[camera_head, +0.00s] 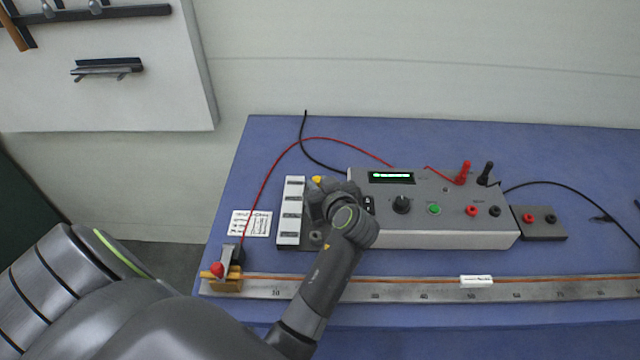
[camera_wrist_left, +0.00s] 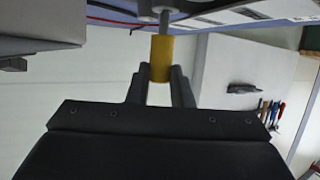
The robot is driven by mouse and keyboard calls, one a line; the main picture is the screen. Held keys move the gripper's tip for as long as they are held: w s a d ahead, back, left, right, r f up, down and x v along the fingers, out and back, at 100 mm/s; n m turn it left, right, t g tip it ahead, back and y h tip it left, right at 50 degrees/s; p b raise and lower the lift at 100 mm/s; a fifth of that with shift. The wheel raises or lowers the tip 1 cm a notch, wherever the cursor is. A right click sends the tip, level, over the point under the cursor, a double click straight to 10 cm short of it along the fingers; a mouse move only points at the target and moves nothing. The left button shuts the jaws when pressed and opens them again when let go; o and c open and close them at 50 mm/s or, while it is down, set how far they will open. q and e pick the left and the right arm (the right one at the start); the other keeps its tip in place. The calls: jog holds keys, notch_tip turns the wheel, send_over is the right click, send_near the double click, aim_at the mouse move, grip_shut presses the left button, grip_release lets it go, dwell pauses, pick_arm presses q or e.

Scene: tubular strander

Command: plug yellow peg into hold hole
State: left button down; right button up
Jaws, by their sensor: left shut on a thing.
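My left gripper (camera_wrist_left: 161,82) is shut on the yellow peg (camera_wrist_left: 160,58) in the left wrist view. A thin grey pin (camera_wrist_left: 164,22) runs from the peg toward a grey rounded part (camera_wrist_left: 162,5) at the top edge. I cannot tell whether the pin is inside a hole. In the head view, my left gripper (camera_head: 328,198) is over the gap between the white labelled strip and the grey instrument box. A small yellow patch (camera_head: 317,179) shows beyond it; I cannot tell if this is the held peg. The hold hole cannot be made out. My right gripper is out of view.
The grey instrument box (camera_head: 450,225) has a green display, knob and red and black sockets. The white strip (camera_head: 290,235) stands left of it. A ruled rail (camera_head: 420,290) runs along the front of the blue table (camera_head: 270,140). Red and black cables cross the back.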

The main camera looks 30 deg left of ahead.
pick_arm(q)
jog(key=shift+f+b, duration=0.95)
jog(key=shift+f, duration=0.2)
jog(key=c, duration=1.2)
grip_release()
